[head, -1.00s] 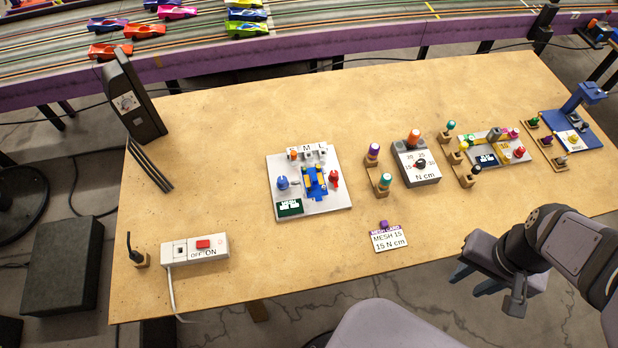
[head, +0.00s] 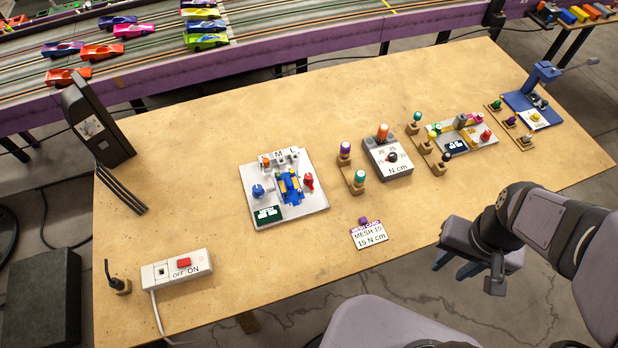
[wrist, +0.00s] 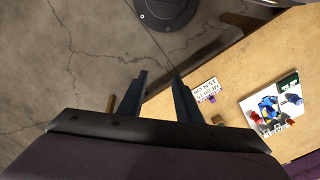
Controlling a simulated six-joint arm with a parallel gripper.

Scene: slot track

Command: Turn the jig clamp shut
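The jig is a white plate (head: 312,208) in the middle of the table, with a blue and yellow car chassis (head: 289,187) on it. A blue knob (head: 258,192) stands left of the chassis and a red knob (head: 308,182) right of it. I cannot tell which part is the clamp or how it is turned. The jig plate also shows at the right of the wrist view (wrist: 257,101). My gripper (head: 455,266) is off the table's front edge, right of the jig and well apart from it. Its fingers (wrist: 158,88) are spread and empty.
A card reading MESH 15, 15 N cm (head: 369,236) lies near the front edge. Sockets with coloured-handled bits (head: 359,180) and a grey torque box (head: 388,158) stand right of the jig. A power switch strip (head: 177,270) is at front left. Bare table lies around the jig.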

